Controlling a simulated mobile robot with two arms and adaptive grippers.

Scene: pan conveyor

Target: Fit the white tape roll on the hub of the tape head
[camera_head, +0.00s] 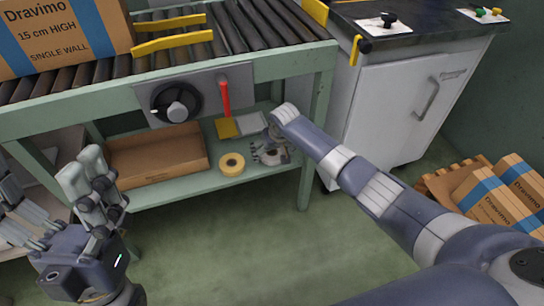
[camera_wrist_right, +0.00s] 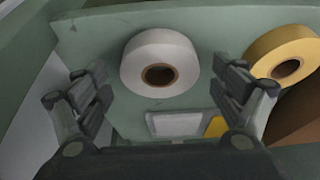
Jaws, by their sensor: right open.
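The white tape roll (camera_wrist_right: 133,68) lies on the lower shelf, between and beyond the fingertips of my open right gripper (camera_wrist_right: 161,90) in the wrist view. No contact with it shows. In the head view my right gripper (camera_head: 270,150) is over the shelf's right part and largely hides the roll. The tape head (camera_head: 205,82) is a grey panel on the conveyor's side, with a grey hub (camera_head: 177,112) in front of a black disc and a red lever (camera_head: 225,98). My left gripper (camera_head: 90,180) is raised at the left, away from these things; its finger gap is unclear.
A yellow tape roll (camera_head: 231,170) lies left of my right gripper. A cardboard box (camera_head: 155,163) fills the shelf's left part. A yellow card (camera_head: 227,128) and a white card (camera_head: 252,122) lie behind. The table leg (camera_head: 314,150) stands close to my right arm.

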